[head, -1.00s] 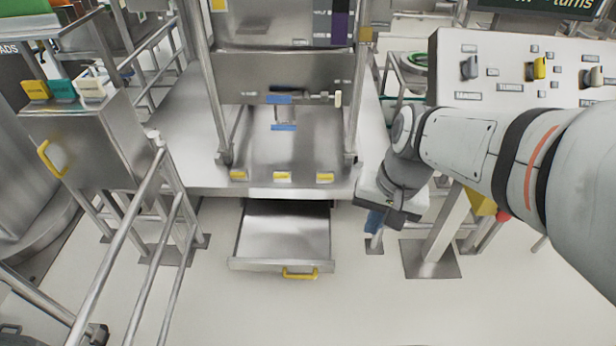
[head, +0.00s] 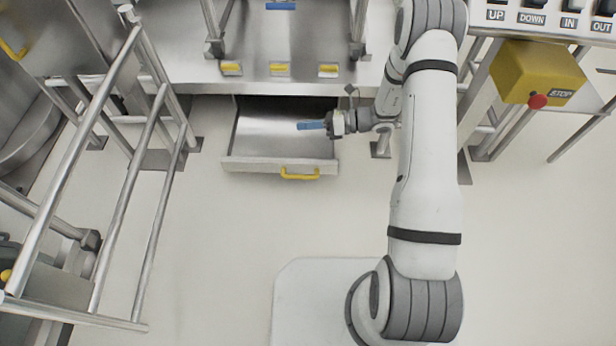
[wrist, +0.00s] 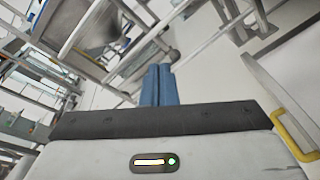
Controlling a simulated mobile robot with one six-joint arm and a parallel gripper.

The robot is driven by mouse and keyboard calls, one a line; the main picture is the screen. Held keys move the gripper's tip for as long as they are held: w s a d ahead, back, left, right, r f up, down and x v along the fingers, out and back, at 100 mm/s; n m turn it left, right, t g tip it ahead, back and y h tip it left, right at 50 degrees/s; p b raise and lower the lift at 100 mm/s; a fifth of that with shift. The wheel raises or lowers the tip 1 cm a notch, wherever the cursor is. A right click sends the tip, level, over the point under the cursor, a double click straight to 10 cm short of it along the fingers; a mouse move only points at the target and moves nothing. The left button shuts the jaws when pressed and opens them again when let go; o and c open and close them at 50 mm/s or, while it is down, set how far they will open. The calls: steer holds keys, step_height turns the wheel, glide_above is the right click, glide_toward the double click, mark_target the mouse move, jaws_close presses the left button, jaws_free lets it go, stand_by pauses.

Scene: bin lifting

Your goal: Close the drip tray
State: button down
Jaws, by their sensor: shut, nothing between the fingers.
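The drip tray (head: 236,163) is a shallow steel drawer standing pulled out from under the steel platform, with a yellow handle (head: 300,173) on its front. In the wrist view the tray's edge (wrist: 262,75) and the yellow handle (wrist: 292,135) show at the right. My gripper (head: 300,126) is above the right part of the tray in the head view, its blue fingers pointing left. The fingers are together and empty, and they show side by side in the wrist view (wrist: 159,82). I cannot tell the exact height of the fingers over the tray.
Steel railings (head: 130,190) stand on the left. A yellow box with a red stop button (head: 537,101) and a labelled control panel (head: 545,18) are at the upper right. The floor in front of the tray (head: 225,230) is clear.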

step_height(320, 180, down, 24)
steer(key=w+d+m+t+b, duration=0.25)
steer(key=m+t+b, duration=0.4)
steer(key=m, duration=0.45)
steer(key=m+t+h+b, duration=0.4)
steer(key=m+t+b, duration=0.3)
steer(key=m, duration=0.2)
glide_toward(300, 165)
steer(key=shift+g, duration=0.25)
steer(key=x, duration=0.5)
steer(key=shift+s+a, duration=0.2)
steer(key=shift+w+r, duration=0.15)
steer(key=shift+w, duration=0.4)
